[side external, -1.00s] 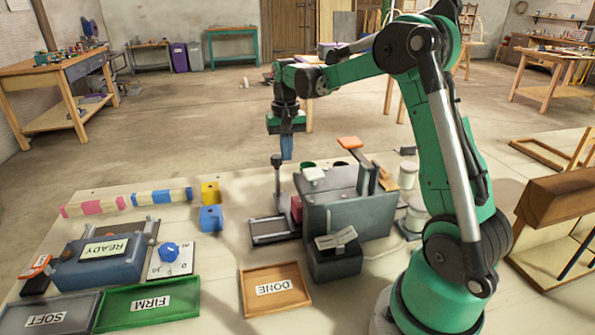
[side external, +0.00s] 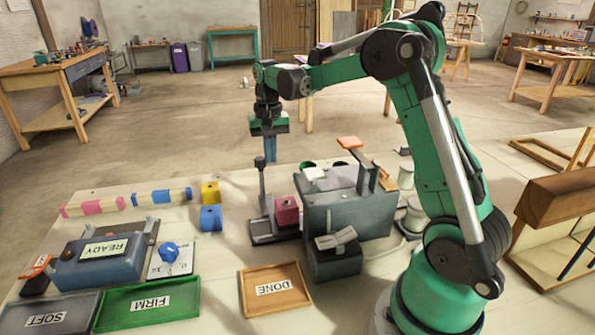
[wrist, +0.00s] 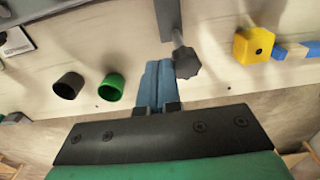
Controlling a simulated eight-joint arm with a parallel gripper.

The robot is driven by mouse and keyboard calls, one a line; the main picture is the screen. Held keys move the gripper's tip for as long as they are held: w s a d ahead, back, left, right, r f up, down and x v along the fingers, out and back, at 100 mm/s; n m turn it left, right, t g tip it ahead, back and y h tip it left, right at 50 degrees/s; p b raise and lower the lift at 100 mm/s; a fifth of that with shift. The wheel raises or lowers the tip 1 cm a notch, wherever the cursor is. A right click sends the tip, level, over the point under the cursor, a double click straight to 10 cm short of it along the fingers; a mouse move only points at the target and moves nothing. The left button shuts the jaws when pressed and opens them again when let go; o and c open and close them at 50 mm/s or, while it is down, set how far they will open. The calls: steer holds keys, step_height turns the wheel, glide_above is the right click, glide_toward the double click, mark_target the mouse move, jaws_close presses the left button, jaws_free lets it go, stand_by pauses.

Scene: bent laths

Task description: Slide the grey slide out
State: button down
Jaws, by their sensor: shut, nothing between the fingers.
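The grey slide (side external: 272,237) sticks out from the left of the grey machine (side external: 350,212) along a dark track. It carries a pink block (side external: 287,211) beside the machine. An upright post with a dark knob (side external: 261,163) stands at the slide's outer end. My gripper (side external: 270,160) is shut and empty, its blue fingers pointing down right beside the knob, on the machine side. In the wrist view the fingertips (wrist: 157,68) sit close against the left of the dark knob (wrist: 187,62). I cannot tell if they touch it.
Yellow (side external: 210,192) and blue (side external: 210,218) blocks stand left of the slide. An empty wooden DONE tray (side external: 274,309) lies in front. The READY box (side external: 103,262) and green FIRM tray (side external: 147,319) are further left. Black (wrist: 68,86) and green (wrist: 112,88) cups stand near the table edge.

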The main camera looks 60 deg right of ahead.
steer(key=shift+w+a, duration=0.95)
steer(key=shift+a, duration=0.05)
steer(key=shift+s+d, duration=0.45)
steer(key=shift+r, duration=3)
steer(key=shift+a+r, duration=0.15)
steer(key=shift+a, duration=0.1)
steer(key=s+a+f+n+t, duration=0.3)
steer(key=s+a+n+t, duration=0.4)
steer(key=s+a, duration=0.5)
steer(key=a+n, duration=0.2)
steer(key=shift+a, duration=0.35)
